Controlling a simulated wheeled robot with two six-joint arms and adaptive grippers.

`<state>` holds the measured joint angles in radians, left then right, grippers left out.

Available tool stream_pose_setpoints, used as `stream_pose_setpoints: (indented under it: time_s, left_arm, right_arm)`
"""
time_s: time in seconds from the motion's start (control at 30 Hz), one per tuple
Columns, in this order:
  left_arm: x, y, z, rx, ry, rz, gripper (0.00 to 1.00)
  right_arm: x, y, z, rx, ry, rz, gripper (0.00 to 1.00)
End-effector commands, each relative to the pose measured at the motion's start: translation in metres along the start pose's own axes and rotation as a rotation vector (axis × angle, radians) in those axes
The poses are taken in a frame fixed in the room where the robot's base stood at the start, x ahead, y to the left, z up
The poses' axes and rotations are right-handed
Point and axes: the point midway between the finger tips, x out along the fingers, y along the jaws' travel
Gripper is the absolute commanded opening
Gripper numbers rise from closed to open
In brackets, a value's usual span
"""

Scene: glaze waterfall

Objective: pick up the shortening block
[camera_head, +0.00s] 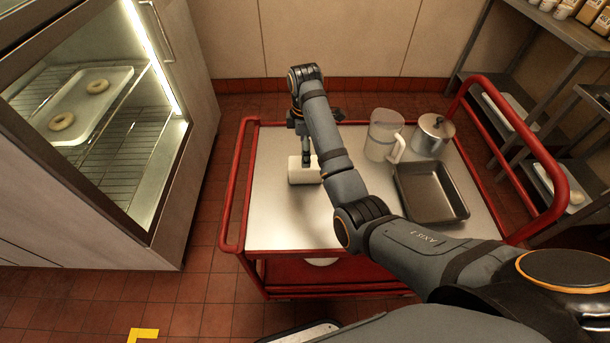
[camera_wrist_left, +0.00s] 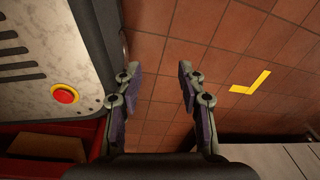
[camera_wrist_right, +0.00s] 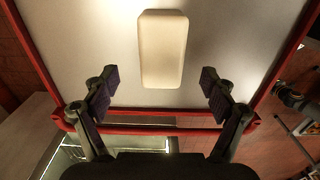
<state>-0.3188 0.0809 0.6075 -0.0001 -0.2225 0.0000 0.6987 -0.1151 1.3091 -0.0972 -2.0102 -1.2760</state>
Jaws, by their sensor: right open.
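The shortening block (camera_head: 303,170) is a pale cream block lying on the metal top of a red cart. It shows whole in the right wrist view (camera_wrist_right: 163,48), lengthwise ahead of the fingers. My right gripper (camera_head: 306,158) is above the block in the head view, and the arm hides part of the block's right side. In the right wrist view my right gripper (camera_wrist_right: 160,88) is open and empty, its fingertips apart on either side of the block's line. My left gripper (camera_wrist_left: 158,85) is open and empty over the tiled floor, out of the head view.
On the cart top (camera_head: 280,225) stand a clear jug (camera_head: 382,135), a lidded metal pot (camera_head: 432,134) and a dark baking pan (camera_head: 432,192). Red rails (camera_head: 238,180) edge the cart. A glass case (camera_head: 95,130) with donuts stands left; shelves (camera_head: 560,30) stand right.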

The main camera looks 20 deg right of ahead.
Motion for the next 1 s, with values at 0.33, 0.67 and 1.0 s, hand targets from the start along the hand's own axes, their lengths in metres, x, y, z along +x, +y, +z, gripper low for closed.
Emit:
stream_pose_setpoints:
  time_s: [0.33,0.67,1.0]
  left_arm:
    - [0.026,0.002,-0.036,-0.002,0.057,-0.001,0.40]
    - [0.029,0.003,-0.018,-0.002,0.029,0.000,0.40]
    - [0.029,0.003,-0.019,-0.002,0.031,0.001,0.40]
  right_arm:
    - [0.028,-0.001,0.000,0.000,0.000,0.000,0.85]
    - [0.060,-0.002,0.000,0.001,0.001,0.002,0.85]
    - [0.059,-0.002,0.000,0.001,0.000,0.001,0.54]
